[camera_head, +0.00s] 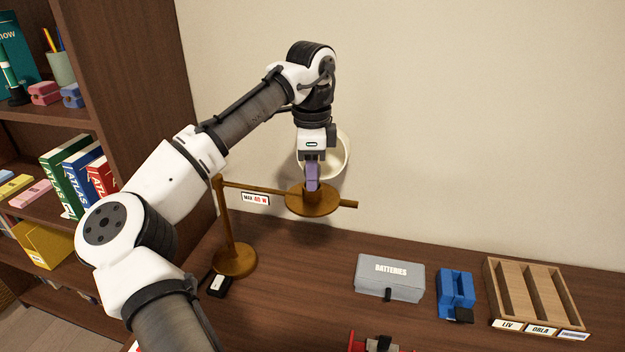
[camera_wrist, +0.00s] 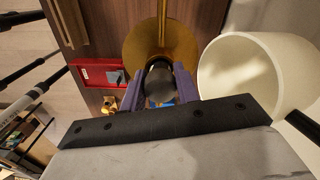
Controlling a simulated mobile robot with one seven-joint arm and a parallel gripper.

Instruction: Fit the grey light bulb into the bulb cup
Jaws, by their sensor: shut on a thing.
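My gripper (camera_head: 312,184) points down with its purple fingers just above the round brass disc (camera_head: 338,205) of a lamp stand. In the wrist view, the fingers (camera_wrist: 159,88) are shut on a dark grey rounded thing, which looks like the grey light bulb (camera_wrist: 159,76). The bulb is over the brass disc (camera_wrist: 138,45); I cannot tell whether its lower end touches the cup. The bulb cup is not clearly visible, hidden by the fingers and bulb. In the head view the fingers hide most of the bulb.
A white shade (camera_head: 338,150) is close behind the gripper; it is at right in the wrist view (camera_wrist: 235,70). The stand's post (camera_head: 227,215) rises at left. A grey batteries box (camera_head: 390,278), blue holder (camera_head: 455,287) and wooden tray (camera_head: 522,260) sit right.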

